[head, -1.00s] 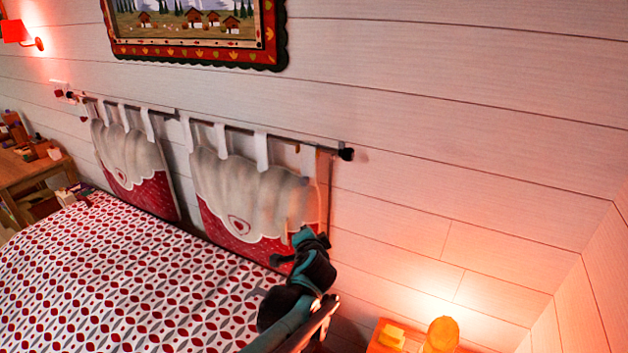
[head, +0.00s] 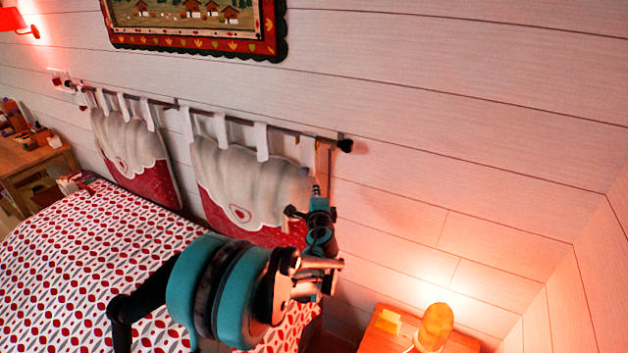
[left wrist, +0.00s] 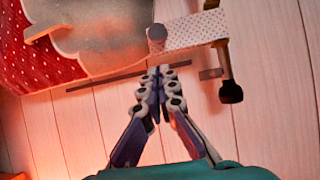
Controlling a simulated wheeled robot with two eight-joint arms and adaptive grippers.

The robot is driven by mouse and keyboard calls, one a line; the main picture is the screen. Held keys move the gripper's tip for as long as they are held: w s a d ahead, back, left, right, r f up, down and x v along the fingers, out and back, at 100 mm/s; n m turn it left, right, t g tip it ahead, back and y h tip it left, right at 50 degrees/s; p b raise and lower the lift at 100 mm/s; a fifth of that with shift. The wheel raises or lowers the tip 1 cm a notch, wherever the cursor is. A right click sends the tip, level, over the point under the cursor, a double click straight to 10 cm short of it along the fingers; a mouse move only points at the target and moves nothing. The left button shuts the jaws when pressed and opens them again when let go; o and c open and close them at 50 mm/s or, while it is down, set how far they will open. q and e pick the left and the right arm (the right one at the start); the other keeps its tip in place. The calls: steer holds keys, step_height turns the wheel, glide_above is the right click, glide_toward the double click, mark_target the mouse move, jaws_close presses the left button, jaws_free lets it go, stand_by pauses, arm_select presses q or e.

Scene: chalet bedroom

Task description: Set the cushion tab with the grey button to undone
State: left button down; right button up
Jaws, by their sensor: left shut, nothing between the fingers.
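The right-hand cushion (head: 240,182), pale grey above a scalloped edge and red below, hangs from a dark wall rod. In the left wrist view its corner (left wrist: 100,30) is at upper left. A white dotted tab (left wrist: 190,31) runs from it to the rod, with a round grey button (left wrist: 157,32) at the cushion end. The tab lies flat and looks fastened. My left gripper (head: 316,190) is at the cushion's right edge, below the rod's end. In the wrist view its shut, empty fingertips (left wrist: 162,69) are just below the button; contact is unclear.
The rod (head: 270,128) ends in a black cap (head: 346,146), also in the wrist view (left wrist: 231,92). A second cushion (head: 135,160) hangs left. The bed (head: 70,260) lies below; a lit lamp (head: 434,327) stands lower right. Bare wall is right of the rod.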

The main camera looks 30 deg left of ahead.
arm_select(q)
steer(key=x, duration=1)
steer(key=shift+b, duration=0.4)
steer(key=shift+s+r, duration=0.1)
steer(key=shift+s, duration=0.1)
steer(key=shift+s+r+g+p, duration=0.1)
steer(key=shift+s+g+p, duration=0.2)
steer(key=shift+p, duration=0.1)
steer(key=shift+s, duration=0.1)
steer(key=m+g+h+p, duration=0.1)
steer(key=m+g+p, duration=0.2)
steer(key=g+p, duration=0.4)
glide_toward(311, 171)
steer(key=s+a+t+p, duration=0.1)
steer(key=s+a, duration=0.2)
steer(key=s, duration=0.1)
step_height(311, 171, up, 5)
steer(key=s+m+g+h+p, duration=0.1)
steer(key=s+g+p, duration=0.1)
steer(key=g+p, duration=0.4)
steer(key=shift+s+r+m, duration=0.2)
steer(key=shift+s+m, duration=0.15)
steer(key=shift+m, duration=0.05)
